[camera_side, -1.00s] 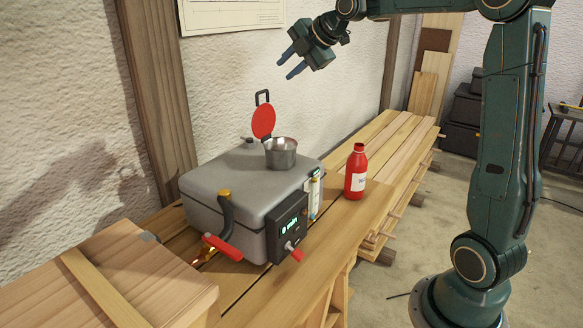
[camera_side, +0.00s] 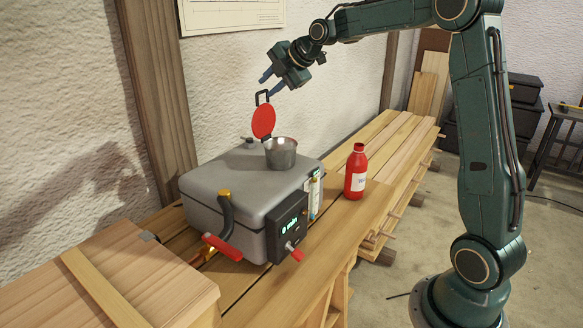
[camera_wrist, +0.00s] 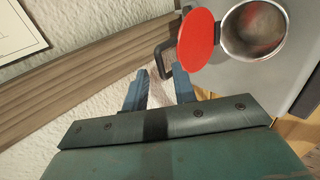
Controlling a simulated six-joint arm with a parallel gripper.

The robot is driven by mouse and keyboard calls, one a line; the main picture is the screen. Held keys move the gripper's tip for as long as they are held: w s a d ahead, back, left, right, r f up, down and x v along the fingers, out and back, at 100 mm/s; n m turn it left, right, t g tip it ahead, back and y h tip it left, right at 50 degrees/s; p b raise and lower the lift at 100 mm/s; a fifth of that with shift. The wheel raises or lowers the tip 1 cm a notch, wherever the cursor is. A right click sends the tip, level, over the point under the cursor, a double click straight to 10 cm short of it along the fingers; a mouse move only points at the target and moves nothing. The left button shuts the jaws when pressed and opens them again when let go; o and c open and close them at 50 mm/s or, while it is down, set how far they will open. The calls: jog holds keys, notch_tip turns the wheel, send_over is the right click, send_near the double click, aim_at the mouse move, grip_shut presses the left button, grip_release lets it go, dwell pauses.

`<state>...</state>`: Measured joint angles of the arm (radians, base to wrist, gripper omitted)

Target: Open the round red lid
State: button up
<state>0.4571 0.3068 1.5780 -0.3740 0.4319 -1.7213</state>
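The round red lid (camera_side: 263,121) stands up on edge beside the metal cup (camera_side: 281,154) on top of the grey box (camera_side: 246,184). The cup's mouth is uncovered, and a dark loop handle (camera_side: 262,97) sticks up from the lid's top edge. The lid also shows in the wrist view (camera_wrist: 198,40), with its handle (camera_wrist: 164,60) to its left and the cup (camera_wrist: 253,30) to its right. My gripper (camera_side: 268,86) is open, with its blue fingers close to the handle. In the wrist view my gripper (camera_wrist: 160,85) is empty, and the handle lies just beyond the gap between the fingertips.
A red bottle (camera_side: 356,171) stands on the bench right of the box. A red-gripped lever (camera_side: 222,247) and a dark control panel (camera_side: 288,228) are on the box's front. The white wall (camera_side: 220,85) is close behind. The space above the box is otherwise free.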

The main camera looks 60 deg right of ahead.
aim_at(263, 91)
jog(key=shift+x, duration=1.75)
grip_shut()
jog(key=shift+w, duration=0.1)
jog(key=shift+w+f, duration=0.2)
jog(key=shift+w, duration=1.15)
